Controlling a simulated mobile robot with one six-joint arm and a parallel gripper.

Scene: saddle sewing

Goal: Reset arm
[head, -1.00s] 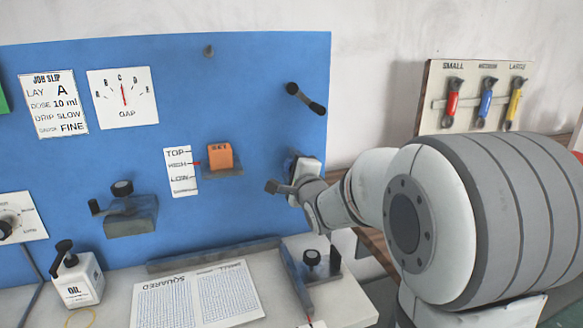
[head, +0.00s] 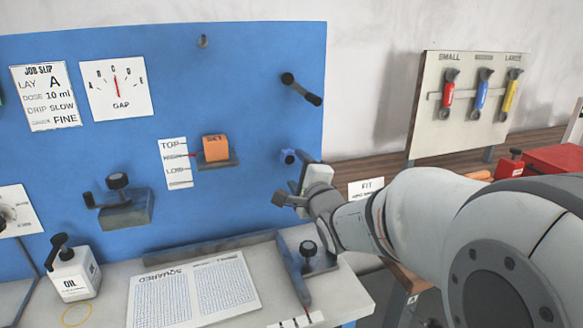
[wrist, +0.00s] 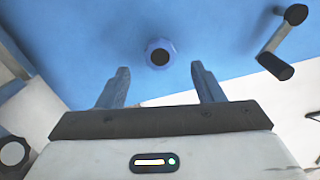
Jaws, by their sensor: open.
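My gripper (head: 289,193) is at the right part of the blue panel (head: 240,100), in front of it and below the black crank handle (head: 301,89). In the wrist view its two fingers (wrist: 160,88) stand apart with nothing between them. A blue ribbed knob (wrist: 161,53) with a dark centre lies just beyond the fingertips, roughly midway between them, apart from both. The knob also shows in the head view (head: 288,156), just above my gripper. My arm reaches in from the right.
An orange block (head: 216,147) sits on a small ledge beside the level scale. A clamp (head: 310,252) stands on the bench below my gripper. An oil bottle (head: 74,275) and a printed sheet (head: 192,290) are left. A tool board (head: 470,100) is at right.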

